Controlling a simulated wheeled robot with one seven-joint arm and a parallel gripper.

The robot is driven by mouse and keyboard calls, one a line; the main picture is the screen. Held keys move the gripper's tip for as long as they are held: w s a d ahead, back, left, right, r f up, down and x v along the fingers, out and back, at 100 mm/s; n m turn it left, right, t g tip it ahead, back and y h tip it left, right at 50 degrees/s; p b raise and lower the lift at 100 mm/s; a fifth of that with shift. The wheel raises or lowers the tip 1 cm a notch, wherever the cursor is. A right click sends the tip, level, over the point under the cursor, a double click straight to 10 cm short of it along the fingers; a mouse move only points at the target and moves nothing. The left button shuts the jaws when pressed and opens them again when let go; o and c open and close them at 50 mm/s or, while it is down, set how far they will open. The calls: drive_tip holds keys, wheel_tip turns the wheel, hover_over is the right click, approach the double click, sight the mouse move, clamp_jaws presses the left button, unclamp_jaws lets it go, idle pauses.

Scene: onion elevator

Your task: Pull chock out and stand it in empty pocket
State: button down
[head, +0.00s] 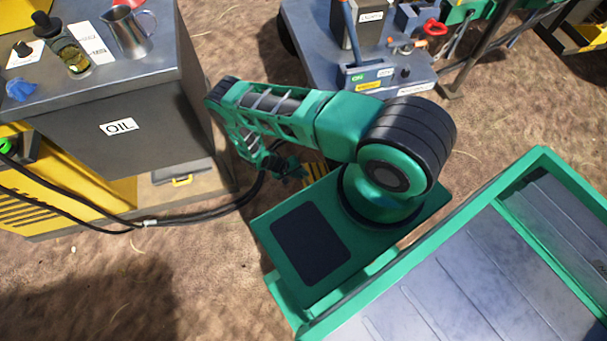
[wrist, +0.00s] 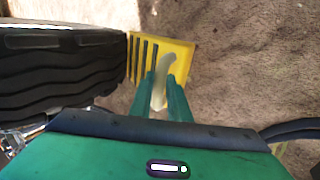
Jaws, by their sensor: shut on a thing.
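The yellow chock (wrist: 184,50) has dark slots and stands on the dirt beside a black ribbed tyre (wrist: 60,75) in the wrist view. A pale curved grip (wrist: 160,92) rises in front of it. My gripper (wrist: 160,97) is shut on this pale grip, with its two green fingers on either side. In the head view my gripper (head: 288,172) is low beyond my arm, and a small yellow part of the chock (head: 316,174) shows beside it. Most of the chock is hidden there by my arm. I cannot make out an empty pocket in either view.
A grey cabinet with an OIL label (head: 118,127) stands at left, with a jug (head: 128,30) on top. Black hoses (head: 190,214) run across the ground towards my gripper. A grey bench (head: 385,78) with tools stands at the back. Open dirt lies at lower left.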

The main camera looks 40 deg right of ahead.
drive_tip(key=a, duration=0.3)
drive_tip(key=shift+w+f, duration=0.25)
drive_tip(key=shift+w, duration=0.15)
drive_tip(key=c, duration=1.6)
unclamp_jaws()
drive_tip(key=shift+s, duration=0.1)
drive_tip(key=shift+d, duration=0.2)
drive_tip(key=v, duration=1)
drive_tip(key=shift+a+r, duration=0.1)
drive_tip(key=shift+r, duration=0.3)
